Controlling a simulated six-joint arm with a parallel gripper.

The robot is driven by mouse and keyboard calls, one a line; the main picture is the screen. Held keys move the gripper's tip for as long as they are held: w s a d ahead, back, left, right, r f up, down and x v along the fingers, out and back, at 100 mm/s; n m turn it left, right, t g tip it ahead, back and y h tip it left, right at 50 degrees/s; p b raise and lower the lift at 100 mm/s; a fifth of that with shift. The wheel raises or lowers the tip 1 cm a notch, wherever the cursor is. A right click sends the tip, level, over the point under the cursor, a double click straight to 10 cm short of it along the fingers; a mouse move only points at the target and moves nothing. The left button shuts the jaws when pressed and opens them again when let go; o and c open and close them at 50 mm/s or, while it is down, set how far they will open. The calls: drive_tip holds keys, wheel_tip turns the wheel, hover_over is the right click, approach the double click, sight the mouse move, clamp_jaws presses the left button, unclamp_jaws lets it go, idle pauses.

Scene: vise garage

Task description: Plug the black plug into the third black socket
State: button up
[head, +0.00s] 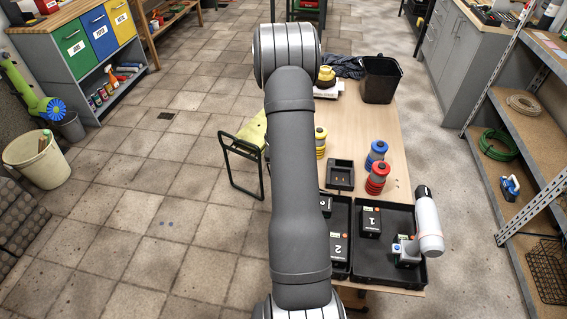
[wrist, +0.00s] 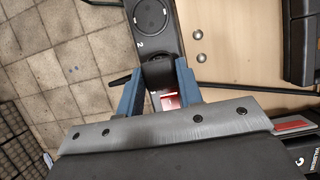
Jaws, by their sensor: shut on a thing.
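My gripper (wrist: 158,66) shows in the wrist view with two blue fingers. It is shut on a dark block, which I take to be the black plug (wrist: 157,74); a red and white patch shows below it between the fingers. Just beyond the fingertips is a black strip with a round black socket (wrist: 150,15) marked 2. The held block's front end is against or just in front of this strip; I cannot tell whether they touch. A third socket cannot be made out. In the head view, my arm hides the gripper, the plug and the strip.
The wooden table (head: 372,120) carries a black tray (head: 385,275) with numbered black blocks (head: 369,222), a white cylindrical tool (head: 427,225), red rings (head: 376,180), blue rings (head: 376,152) and a black charger-like box (head: 340,174). A black bin (head: 380,80) stands at the back.

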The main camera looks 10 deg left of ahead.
drive_tip(key=shift+f, duration=0.25)
drive_tip(key=o, duration=1)
drive_tip(key=v, duration=1.7)
drive_tip(key=shift+s+r, duration=0.15)
drive_tip(key=x, duration=1.4)
